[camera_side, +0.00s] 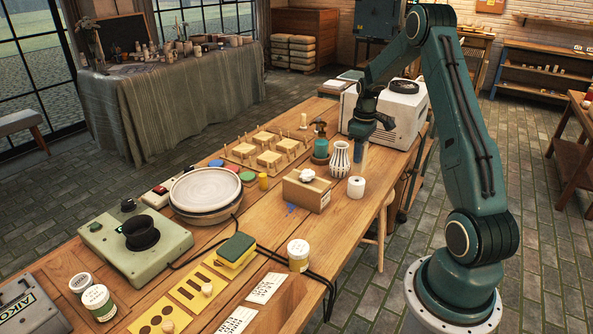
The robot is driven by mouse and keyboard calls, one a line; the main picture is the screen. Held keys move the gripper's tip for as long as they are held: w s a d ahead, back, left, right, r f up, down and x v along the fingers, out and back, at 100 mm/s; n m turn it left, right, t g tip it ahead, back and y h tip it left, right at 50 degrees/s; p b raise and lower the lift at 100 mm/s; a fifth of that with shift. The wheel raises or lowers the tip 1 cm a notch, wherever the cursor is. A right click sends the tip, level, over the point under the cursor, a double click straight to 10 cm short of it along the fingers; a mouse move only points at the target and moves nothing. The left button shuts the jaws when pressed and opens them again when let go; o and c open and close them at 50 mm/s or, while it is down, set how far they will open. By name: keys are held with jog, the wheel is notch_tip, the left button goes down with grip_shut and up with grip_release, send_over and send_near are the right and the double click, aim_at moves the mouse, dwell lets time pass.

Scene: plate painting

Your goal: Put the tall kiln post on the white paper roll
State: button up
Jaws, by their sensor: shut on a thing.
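The white paper roll (356,188) stands upright near the right edge of the wooden table, with a dark hole in its top. My gripper (363,142) points down above and slightly right of the roll. It is shut on a pale, upright piece, which looks like the tall kiln post (360,160). The post's lower end is just above or at the back of the roll's top; I cannot tell whether they touch. The fingers are small and dark here, and the post's upper end is hidden by them.
A striped vase (340,160) stands close to the left of the post. A cardboard box (307,191) with white crumpled material is left of the roll. A teal cylinder (320,148) and a white machine (398,112) are behind. The table's right edge is close to the roll.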

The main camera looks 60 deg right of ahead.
jog(key=shift+f, duration=1.9)
jog(key=shift+f, duration=0.15)
jog(key=o, duration=1.1)
notch_tip(320, 180, up, 12)
jog(key=shift+r, duration=0.15)
